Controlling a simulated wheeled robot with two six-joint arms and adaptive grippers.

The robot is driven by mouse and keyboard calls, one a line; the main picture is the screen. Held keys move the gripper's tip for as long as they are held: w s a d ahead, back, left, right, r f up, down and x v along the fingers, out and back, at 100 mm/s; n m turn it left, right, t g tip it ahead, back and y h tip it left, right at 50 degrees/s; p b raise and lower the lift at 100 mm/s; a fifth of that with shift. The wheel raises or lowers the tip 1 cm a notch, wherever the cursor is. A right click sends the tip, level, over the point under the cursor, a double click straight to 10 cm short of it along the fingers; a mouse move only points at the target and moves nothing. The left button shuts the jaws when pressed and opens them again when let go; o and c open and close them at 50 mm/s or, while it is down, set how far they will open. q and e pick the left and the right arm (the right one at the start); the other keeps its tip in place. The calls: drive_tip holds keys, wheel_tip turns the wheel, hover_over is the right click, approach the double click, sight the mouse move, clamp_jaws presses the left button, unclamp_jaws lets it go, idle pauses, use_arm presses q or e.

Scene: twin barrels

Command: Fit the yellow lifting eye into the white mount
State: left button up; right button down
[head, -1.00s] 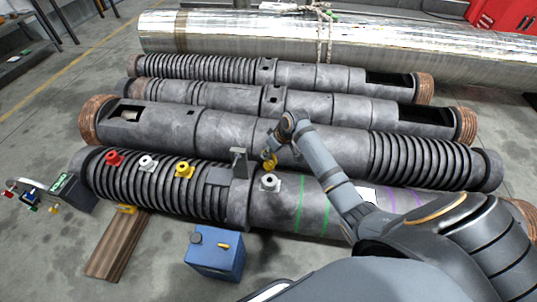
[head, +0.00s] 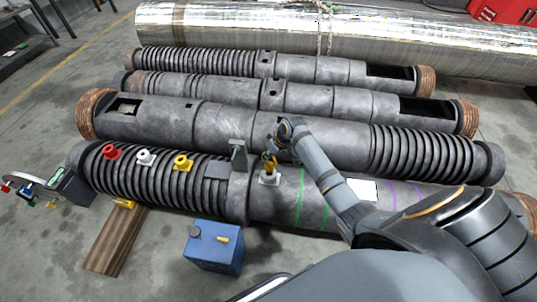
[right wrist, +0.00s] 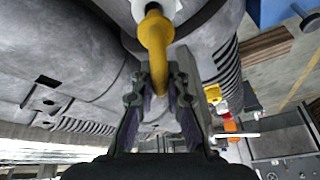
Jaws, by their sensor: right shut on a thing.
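The yellow lifting eye (head: 269,161) is in my right gripper (head: 278,140), whose jaws are shut on its ring end. In the right wrist view the eye (right wrist: 155,40) stands out beyond the fingers (right wrist: 158,88). Its dark stem end is at the white mount (right wrist: 174,10). In the head view the white mount (head: 269,180) sits on top of the front barrel, directly below the eye. The eye covers the mount's hole, and I cannot tell how deep the stem sits. My left gripper does not show.
Red (head: 111,152), white (head: 146,157) and yellow (head: 182,162) fittings stand on the front barrel's ribs (head: 125,178). A blue box (head: 214,248) and wooden plank (head: 115,243) lie in front.

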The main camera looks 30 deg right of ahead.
sight(268, 161)
drive_tip(key=shift+r, duration=0.1)
idle(0.4)
drive_tip(key=shift+p, duration=0.45)
idle(0.5)
drive_tip(key=shift+p, duration=0.45)
drive_tip(key=shift+p, duration=0.4)
drive_tip(key=shift+f+b, duration=1)
drive_tip(key=shift+f, duration=1)
drive_tip(key=c, duration=1.3)
unclamp_jaws()
